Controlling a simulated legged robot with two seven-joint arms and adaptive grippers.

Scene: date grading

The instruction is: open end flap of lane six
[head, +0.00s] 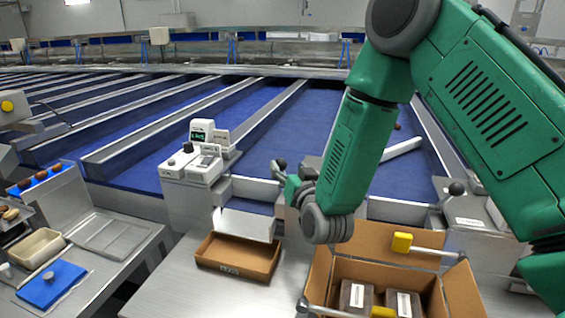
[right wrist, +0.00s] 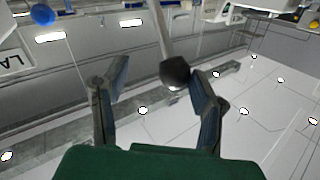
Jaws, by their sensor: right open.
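My right gripper (head: 284,170) is at the near end of a blue lane, beside the white scale unit. In the right wrist view my right gripper (right wrist: 157,70) is open, its two dark fingers spread apart. A lever with a black ball knob (right wrist: 175,72) shows between the fingers, nearer the right one; I cannot tell whether they touch. Part of a label (right wrist: 14,60) reading "LA" shows at the left. A metal end flap (head: 250,190) closes the lane's near end, partly hidden by my arm. The lane numbers cannot be read. My left gripper is not in view.
The white scale unit (head: 197,166) stands close by. Another black knob (head: 457,188) is at the right. Bare metal table lies in front.

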